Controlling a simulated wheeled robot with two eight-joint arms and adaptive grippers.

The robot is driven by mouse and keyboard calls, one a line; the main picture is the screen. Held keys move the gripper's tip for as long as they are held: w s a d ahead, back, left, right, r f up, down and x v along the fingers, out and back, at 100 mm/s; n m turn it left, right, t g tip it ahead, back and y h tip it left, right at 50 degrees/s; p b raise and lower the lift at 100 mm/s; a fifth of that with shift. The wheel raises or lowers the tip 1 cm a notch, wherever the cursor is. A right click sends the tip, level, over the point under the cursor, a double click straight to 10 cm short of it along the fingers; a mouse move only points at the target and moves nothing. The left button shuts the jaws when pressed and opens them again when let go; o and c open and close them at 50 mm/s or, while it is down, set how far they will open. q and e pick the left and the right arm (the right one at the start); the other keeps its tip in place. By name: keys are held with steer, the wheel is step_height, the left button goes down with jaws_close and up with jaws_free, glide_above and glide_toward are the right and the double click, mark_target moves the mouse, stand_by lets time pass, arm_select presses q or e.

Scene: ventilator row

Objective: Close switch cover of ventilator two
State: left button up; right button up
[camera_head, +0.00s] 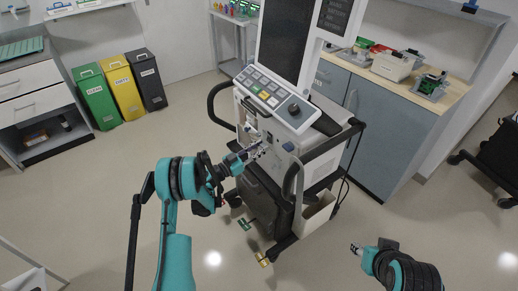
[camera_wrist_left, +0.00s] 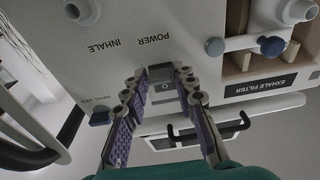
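The ventilator (camera_head: 290,120) stands on a wheeled cart with its front panel facing me. In the left wrist view its panel looks upside down, with labels POWER, INHALE and EXHALE FILTER. A small grey switch with a cover (camera_wrist_left: 161,73) sits by the POWER label; whether the cover stands up or lies flat is hard to tell. My left gripper (camera_head: 256,149) is at the panel. In the left wrist view its purple-padded fingers (camera_wrist_left: 160,90) are apart, one on each side of the switch, with nothing gripped. My right gripper (camera_head: 356,248) is low at the right, away from the ventilator.
Blue knobs (camera_wrist_left: 215,46) and a filter bay (camera_wrist_left: 265,48) are beside the switch. A dark handle (camera_head: 221,104) curves at the cart's left side. A grey cabinet (camera_head: 385,125) stands close behind at the right. Bins (camera_head: 122,88) stand at the left; the floor between is clear.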

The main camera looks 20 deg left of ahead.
arm_select(q)
steer(key=shift+o, duration=0.9)
steer(key=v, duration=1.2)
